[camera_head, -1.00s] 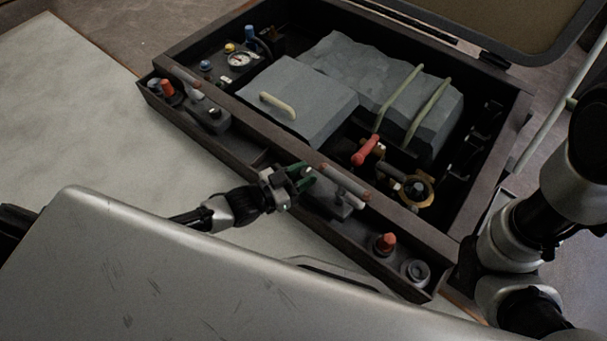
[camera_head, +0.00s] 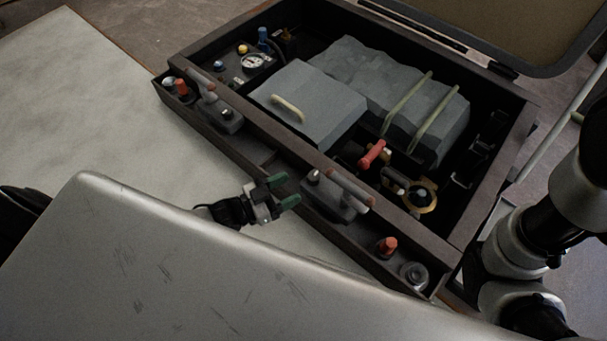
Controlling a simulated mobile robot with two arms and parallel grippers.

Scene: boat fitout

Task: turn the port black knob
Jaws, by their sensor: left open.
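My left gripper (camera_head: 283,191), with green fingertips, is open and empty. It is just left of the lever unit (camera_head: 342,196) on the box's front ledge, apart from it. Two round dark grey knobs could be the black knob; I cannot tell which is port. One (camera_head: 414,272) sits at the ledge's near right end, beside a red knob (camera_head: 387,245). The other (camera_head: 168,83), with a pale top, sits at the far left end beside another red knob (camera_head: 182,88). My left gripper touches neither. My right gripper is not in view; only my right arm shows.
The open dark box (camera_head: 448,238) holds grey covered blocks (camera_head: 310,105), a red handle (camera_head: 372,153), a brass ring fitting (camera_head: 422,196) and a gauge (camera_head: 252,63). A second lever unit (camera_head: 222,115) stands on the left ledge. The pale surface (camera_head: 80,100) at left is clear.

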